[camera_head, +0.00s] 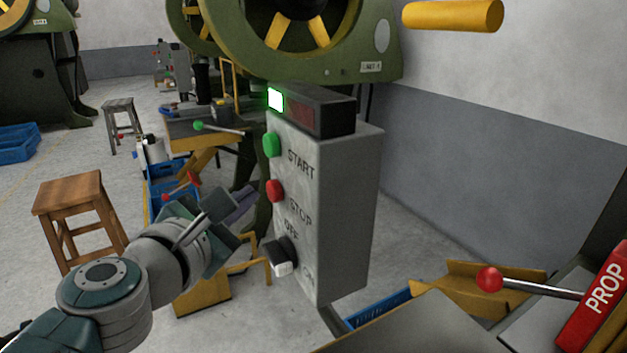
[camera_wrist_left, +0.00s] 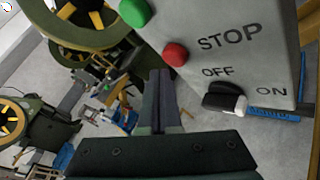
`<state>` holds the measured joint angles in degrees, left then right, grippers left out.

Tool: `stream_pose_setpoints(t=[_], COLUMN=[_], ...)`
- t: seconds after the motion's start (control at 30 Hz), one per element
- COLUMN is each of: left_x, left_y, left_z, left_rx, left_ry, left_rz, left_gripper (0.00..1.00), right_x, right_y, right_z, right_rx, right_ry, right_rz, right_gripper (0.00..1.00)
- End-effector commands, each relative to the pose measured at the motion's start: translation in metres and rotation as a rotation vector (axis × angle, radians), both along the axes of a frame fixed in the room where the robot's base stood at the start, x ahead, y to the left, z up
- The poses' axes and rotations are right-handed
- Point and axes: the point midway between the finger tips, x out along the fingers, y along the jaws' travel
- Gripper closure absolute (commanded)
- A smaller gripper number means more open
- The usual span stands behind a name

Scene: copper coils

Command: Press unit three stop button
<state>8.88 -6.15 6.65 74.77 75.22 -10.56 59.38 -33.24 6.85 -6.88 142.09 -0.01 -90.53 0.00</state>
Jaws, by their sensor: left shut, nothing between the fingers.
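A grey control box (camera_head: 340,190) stands in the middle of the head view. On its left face are a green START button (camera_head: 271,144), a red STOP button (camera_head: 275,190) and a black-and-white OFF/ON knob (camera_head: 281,257). The red button also shows in the left wrist view (camera_wrist_left: 176,54), just beyond and right of the fingertips. My left gripper (camera_head: 246,199) is shut and empty, left of the STOP button and pointing toward the box. In the wrist view its fingertips (camera_wrist_left: 160,74) appear apart from the button. My right gripper is out of view.
A dark indicator unit (camera_head: 325,112) with a lit green lamp tops the box. A green press (camera_head: 340,62) stands behind. A wooden stool (camera_head: 70,196) is at left. A red-knobbed lever (camera_head: 490,280) and a red PROP bar (camera_head: 598,295) are at lower right.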

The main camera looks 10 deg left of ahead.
Motion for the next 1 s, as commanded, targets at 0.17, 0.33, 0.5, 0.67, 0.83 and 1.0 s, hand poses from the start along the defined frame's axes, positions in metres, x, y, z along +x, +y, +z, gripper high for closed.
stream_pose_setpoints(t=[0.17, 0.33, 0.5, 0.67, 0.83, 1.0], left_x=[0.0038, 0.0052, 0.0051, 0.0055, 0.0067, 0.0081], left_y=[-0.0046, -0.0064, -0.0063, -0.0069, -0.0084, -0.0101], left_z=[0.0000, 0.0001, 0.0001, 0.0000, -0.0001, -0.0001], left_rx=[-0.001, 0.001, 0.000, 0.000, 0.000, 0.000], left_ry=[-0.001, 0.000, 0.000, 0.000, 0.000, 0.000], left_rz=[0.000, 0.000, 0.000, 0.000, 0.000, 0.000], left_gripper=[1.00, 1.00, 1.00, 1.00, 1.00, 1.00], right_x=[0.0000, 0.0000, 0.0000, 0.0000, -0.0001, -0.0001], right_y=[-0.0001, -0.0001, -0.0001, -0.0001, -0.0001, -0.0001], right_z=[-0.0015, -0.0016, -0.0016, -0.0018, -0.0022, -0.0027], right_rx=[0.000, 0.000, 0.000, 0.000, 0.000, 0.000], right_ry=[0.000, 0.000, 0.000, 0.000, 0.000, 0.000], right_rz=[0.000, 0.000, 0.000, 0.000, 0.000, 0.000], right_gripper=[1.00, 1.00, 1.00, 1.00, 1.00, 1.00])
